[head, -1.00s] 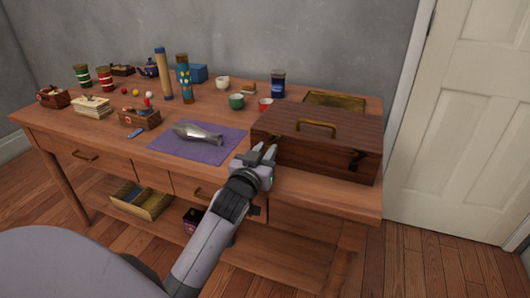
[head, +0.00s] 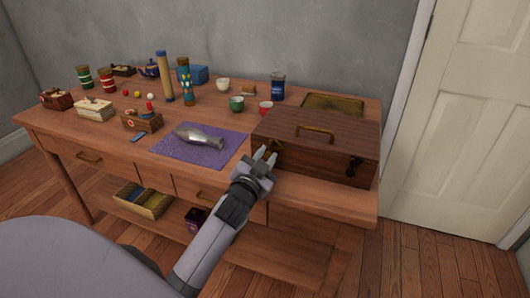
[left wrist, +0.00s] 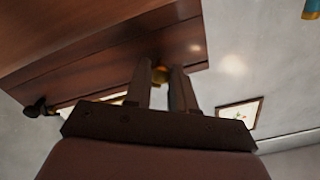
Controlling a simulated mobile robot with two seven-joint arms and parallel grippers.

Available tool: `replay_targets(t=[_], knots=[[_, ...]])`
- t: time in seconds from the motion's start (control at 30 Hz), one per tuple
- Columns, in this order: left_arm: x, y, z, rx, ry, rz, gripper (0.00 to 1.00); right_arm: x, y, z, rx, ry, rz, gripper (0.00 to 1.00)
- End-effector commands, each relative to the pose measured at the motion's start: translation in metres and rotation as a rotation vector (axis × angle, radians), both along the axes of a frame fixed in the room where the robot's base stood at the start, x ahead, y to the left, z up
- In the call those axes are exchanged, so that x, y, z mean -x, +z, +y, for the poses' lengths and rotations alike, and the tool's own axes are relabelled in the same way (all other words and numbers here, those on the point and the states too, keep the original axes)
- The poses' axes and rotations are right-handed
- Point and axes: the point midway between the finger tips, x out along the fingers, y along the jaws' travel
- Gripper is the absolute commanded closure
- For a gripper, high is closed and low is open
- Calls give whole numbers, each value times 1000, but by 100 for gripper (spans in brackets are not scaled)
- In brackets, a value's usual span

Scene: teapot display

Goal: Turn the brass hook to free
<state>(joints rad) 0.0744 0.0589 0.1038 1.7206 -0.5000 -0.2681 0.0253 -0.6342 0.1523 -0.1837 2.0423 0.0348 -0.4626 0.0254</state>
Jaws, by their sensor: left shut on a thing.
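The dark wooden chest (head: 310,154) sits closed at the table's right end, with a brass handle (head: 315,133) on its lid. My left gripper (head: 266,156) is at the left part of the chest's front face. In the left wrist view, its two fingers (left wrist: 161,72) are close together on a small brass piece, the brass hook (left wrist: 160,75), against the chest's wood. The fingers hide most of the hook, so its exact angle cannot be told. A dark latch (head: 354,167) is at the right of the chest's front. My right gripper is not in view.
A purple cloth (head: 170,151) with a silvery vase-like object (head: 200,137) lies left of the chest. A red cup (head: 266,107), a green cup (head: 236,103) and a dark blue jar (head: 278,86) stand behind. A brass tray (head: 333,103) lies behind the chest.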

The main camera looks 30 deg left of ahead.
Motion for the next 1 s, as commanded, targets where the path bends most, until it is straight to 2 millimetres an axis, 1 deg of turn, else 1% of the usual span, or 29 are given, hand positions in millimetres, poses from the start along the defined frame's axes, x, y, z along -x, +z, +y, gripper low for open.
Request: replay_targets(t=[0.03, 0.2, 0.5, 0.7, 1.0], knots=[[0, 2, 0, -44, -1, 13, 100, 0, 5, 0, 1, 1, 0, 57], [0, 1, 0, -201, 0, 50, 100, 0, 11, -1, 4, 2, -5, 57], [0, 0, 0, -437, 0, 106, 100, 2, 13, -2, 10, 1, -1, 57], [0, 0, 0, -542, -1, 131, 100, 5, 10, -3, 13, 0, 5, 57], [0, 0, 0, -615, -1, 148, 100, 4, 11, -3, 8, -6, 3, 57]])
